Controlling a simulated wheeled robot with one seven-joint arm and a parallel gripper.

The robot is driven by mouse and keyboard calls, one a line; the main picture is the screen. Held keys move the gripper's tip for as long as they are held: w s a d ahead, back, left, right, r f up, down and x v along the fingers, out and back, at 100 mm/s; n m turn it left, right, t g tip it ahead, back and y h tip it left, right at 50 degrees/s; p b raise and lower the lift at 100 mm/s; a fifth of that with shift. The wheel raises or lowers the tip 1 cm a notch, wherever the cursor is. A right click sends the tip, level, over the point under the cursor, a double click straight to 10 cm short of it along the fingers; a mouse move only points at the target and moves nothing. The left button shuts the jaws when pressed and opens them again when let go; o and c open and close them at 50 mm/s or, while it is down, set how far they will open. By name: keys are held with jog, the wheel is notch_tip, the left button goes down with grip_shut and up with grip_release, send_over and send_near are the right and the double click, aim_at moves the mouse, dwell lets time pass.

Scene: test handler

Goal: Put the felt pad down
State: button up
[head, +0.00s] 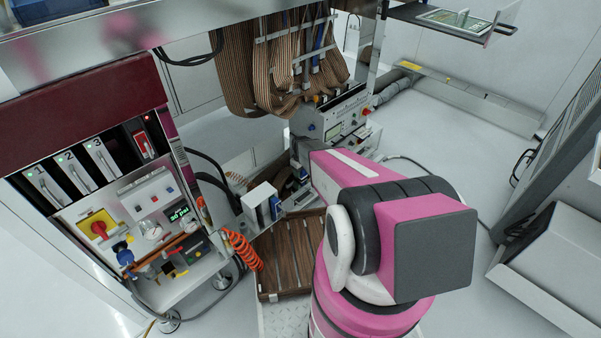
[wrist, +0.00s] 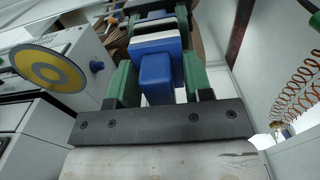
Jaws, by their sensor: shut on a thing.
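My gripper (wrist: 158,60) shows in the wrist view with its two green fingers on either side of a blue block with a pale band across it. I take this blue and pale piece to be the felt pad (wrist: 157,78), and the gripper is shut on it. Its far end and underside are hidden. In the head view my pink arm hides most of the gripper. A small white and blue block (head: 262,205) shows by the end of the arm, and I cannot tell whether it is the held piece.
A brown slatted platform (head: 285,262) lies below the arm's end. A cart with switches and a red knob (head: 98,228) and an orange coiled hose (head: 242,250) stand left. A grey instrument (head: 340,112) and hanging ribbon cables (head: 250,70) are behind. A yellow and grey disc (wrist: 50,67) shows left in the wrist view.

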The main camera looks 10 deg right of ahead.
jog(key=shift+f, duration=0.25)
jog(key=o, duration=0.9)
jog(key=shift+c, duration=0.2)
notch_tip(320, 180, up, 12)
jog(key=shift+s+r, duration=0.1)
jog(key=shift+r, duration=0.05)
jog(key=s+r+m, duration=0.6)
jog(key=s+r, duration=1.2)
jog(key=s, duration=0.3)
jog(key=shift+r+m, duration=0.15)
jog(key=shift+m, duration=0.25)
